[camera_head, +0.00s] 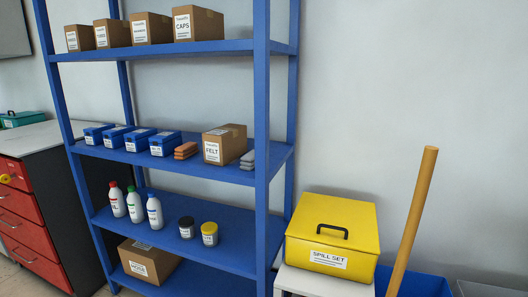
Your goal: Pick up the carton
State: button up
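Several brown cardboard cartons with white labels stand on a blue shelf rack (262,110). The largest on the top shelf is a carton labelled "CAPS" (198,24), to the right of three smaller cartons (151,28). One carton labelled "FELT" (225,144) stands upright on the second shelf, near its right end. Another brown carton (150,262) sits on the lowest visible shelf, partly hidden by the shelf above. I cannot tell which of them the task names. My gripper is not in view.
Blue bins (132,138), orange blocks (185,151) and grey blocks (248,160) flank the "FELT" carton. Bottles (135,204) and jars stand below. A yellow "SPILL SET" box (331,234) and an orange-yellow pole (412,220) are at right. A red-drawered cabinet (28,205) is at left.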

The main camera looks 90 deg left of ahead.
aim_at(222, 145)
jog(key=u, duration=3.65)
